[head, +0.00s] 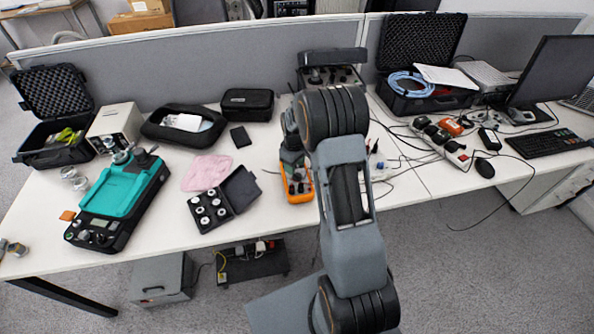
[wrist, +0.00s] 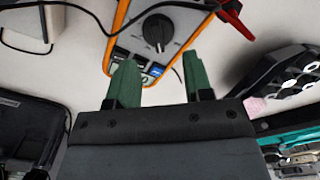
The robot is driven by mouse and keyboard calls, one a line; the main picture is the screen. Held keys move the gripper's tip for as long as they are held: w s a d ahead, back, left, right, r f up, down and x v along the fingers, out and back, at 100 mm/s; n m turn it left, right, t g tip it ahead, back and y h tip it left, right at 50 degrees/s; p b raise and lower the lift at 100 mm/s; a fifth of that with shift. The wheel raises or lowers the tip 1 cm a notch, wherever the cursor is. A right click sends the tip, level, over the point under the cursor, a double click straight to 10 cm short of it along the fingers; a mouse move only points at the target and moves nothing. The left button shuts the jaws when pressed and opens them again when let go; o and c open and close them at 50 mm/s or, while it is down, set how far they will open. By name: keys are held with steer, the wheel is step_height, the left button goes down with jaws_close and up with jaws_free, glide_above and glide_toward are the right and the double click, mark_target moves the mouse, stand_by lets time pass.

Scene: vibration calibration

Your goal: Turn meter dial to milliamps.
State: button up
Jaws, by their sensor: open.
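The meter (head: 298,188), with an orange rim and grey face, lies on the white table left of my arm in the head view. Its far part is hidden behind my gripper. In the wrist view the meter (wrist: 188,22) shows its black round dial (wrist: 157,30) with a raised knob bar, and part of its display and blue buttons. My gripper (wrist: 159,58) has two green fingers, spread apart with nothing between them. The dial appears beyond the fingertips, roughly midway between them; no contact is visible. The dial's markings are too small to read.
A pink cloth (head: 205,172) and an open black case of weights (head: 212,210) lie left of the meter. A teal-and-black device (head: 117,200) stands further left. Red probe parts (wrist: 236,18) and thin black cables lie near the meter.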

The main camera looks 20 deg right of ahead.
mark_target(297, 176)
steer(key=shift+f, duration=2.05)
steer(key=shift+c, duration=0.2)
